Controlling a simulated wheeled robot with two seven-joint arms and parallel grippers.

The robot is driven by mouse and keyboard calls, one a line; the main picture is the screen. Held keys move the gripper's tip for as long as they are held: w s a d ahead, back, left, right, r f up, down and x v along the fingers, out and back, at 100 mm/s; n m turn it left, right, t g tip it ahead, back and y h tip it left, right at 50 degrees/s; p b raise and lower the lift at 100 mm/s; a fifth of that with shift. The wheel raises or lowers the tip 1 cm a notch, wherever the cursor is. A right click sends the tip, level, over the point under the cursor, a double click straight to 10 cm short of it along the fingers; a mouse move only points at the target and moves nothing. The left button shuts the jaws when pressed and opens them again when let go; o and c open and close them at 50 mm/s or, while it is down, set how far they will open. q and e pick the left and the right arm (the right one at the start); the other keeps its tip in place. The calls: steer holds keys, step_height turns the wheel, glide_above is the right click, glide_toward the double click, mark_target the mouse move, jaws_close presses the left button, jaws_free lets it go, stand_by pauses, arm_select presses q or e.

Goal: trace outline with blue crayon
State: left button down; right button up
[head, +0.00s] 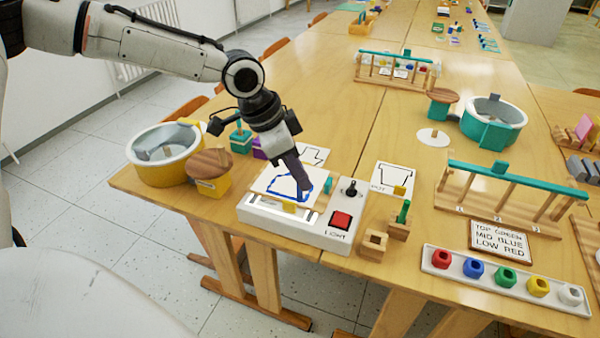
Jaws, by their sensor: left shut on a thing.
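My left gripper (294,172) reaches down over a white sheet (262,183) on the light box (290,219). It is shut on the blue crayon (303,189), whose blue end shows just below the fingers, at or very near the sheet. The rest of the crayon is hidden by the gripper. The sheet bears an outline (272,192) with blue and dark line along it; the gripper covers part of its right side. My right gripper is not in view.
The light box has a red button (341,219) and a black knob (351,187). Wooden blocks (374,244) stand to its right. A tray of coloured pieces (507,279) lies at front right. A yellow round tub (165,155) and wood-topped box (210,172) stand left.

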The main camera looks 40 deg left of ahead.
arm_select(q)
steer(key=shift+p, duration=0.35)
stand_by(0.3)
steer(key=shift+r, duration=0.1)
step_height(320, 180, up, 4)
steer(key=p, duration=0.3)
steer(key=shift+p, duration=0.35)
steer(key=s+a+r+n+t+y, duration=0.1)
steer(key=s+a+r+n+y, duration=0.1)
steer(key=s+a+n, duration=0.4)
steer(key=shift+s+a+r, duration=0.8)
steer(key=shift+s+a, duration=0.15)
